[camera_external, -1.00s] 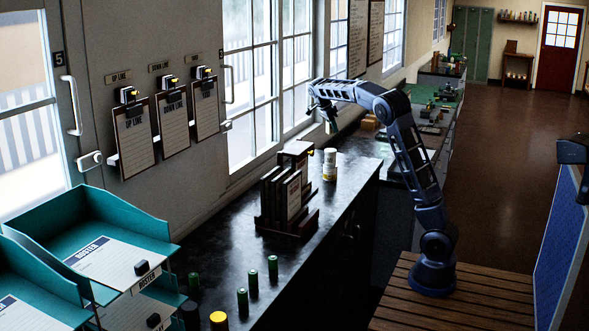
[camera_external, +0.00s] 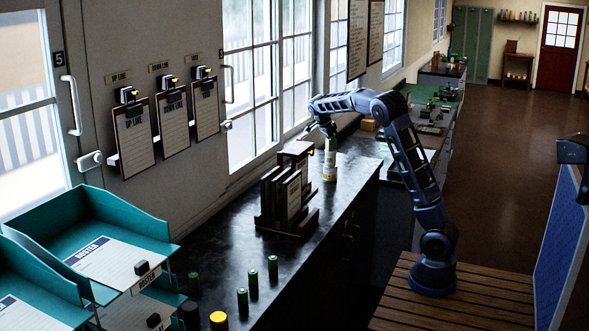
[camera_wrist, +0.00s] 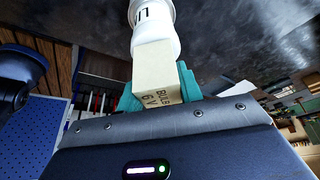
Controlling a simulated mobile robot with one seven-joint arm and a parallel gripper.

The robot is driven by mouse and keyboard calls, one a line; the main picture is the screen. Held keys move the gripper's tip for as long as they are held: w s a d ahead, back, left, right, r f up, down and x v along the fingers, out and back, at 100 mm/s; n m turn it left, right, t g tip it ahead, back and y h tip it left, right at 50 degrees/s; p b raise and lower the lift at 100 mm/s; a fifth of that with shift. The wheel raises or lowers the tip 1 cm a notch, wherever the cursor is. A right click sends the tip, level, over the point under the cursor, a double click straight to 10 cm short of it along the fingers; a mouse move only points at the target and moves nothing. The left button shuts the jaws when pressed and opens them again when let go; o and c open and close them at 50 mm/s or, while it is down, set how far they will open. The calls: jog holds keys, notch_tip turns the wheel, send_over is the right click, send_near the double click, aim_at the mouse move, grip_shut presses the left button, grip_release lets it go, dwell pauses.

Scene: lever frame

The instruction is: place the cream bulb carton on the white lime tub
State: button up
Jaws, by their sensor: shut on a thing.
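My gripper (camera_external: 327,132) points down over the white lime tub (camera_external: 330,171) on the dark counter. Its teal fingers (camera_wrist: 160,92) are shut on the cream bulb carton (camera_wrist: 155,68), which reads "BULB 6 V". In the external view the carton (camera_external: 330,146) shows small and upright just above the tub. In the wrist view the carton's far end lines up with the tub (camera_wrist: 155,28), whose lettering is partly seen. I cannot tell whether carton and tub touch.
A dark wooden rack (camera_external: 287,205) with upright boards stands on the counter close to the tub, nearer the camera. Several green cylinders (camera_external: 272,268) and teal trays (camera_external: 110,225) are farther forward. Windows run along the wall behind the counter.

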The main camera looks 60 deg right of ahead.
jog(key=shift+f, duration=0.1)
jog(key=o, duration=1)
jog(key=v, duration=1.1)
jog(key=s+a+r+n+t+y, duration=0.2)
jog(key=s+a+n+t, duration=0.1)
jog(key=s+a+n, duration=0.75)
jog(key=s+a+f+n+t, duration=0.1)
jog(key=s+a+f+n, duration=0.3)
jog(key=s+a, duration=0.4)
jog(key=s+a+f+n+t, duration=0.2)
jog(key=s+a+f+n, duration=0.3)
jog(key=s, duration=0.5)
jog(key=s+a+f+n+t+y, duration=0.1)
jog(key=s+a+f+n, duration=0.3)
jog(key=s+a+n, duration=0.3)
jog(key=shift+s+a+f+n+t, duration=0.15)
jog(key=shift+s+a, duration=0.4)
jog(key=shift+a, duration=0.3)
jog(key=shift+s+a+r+t, duration=0.1)
jog(key=shift+s+a, duration=0.4)
jog(key=shift+a, duration=0.4)
jog(key=shift+s+a+f+n+t, duration=0.15)
jog(key=shift+s+a, duration=0.4)
jog(key=shift+a, duration=0.3)
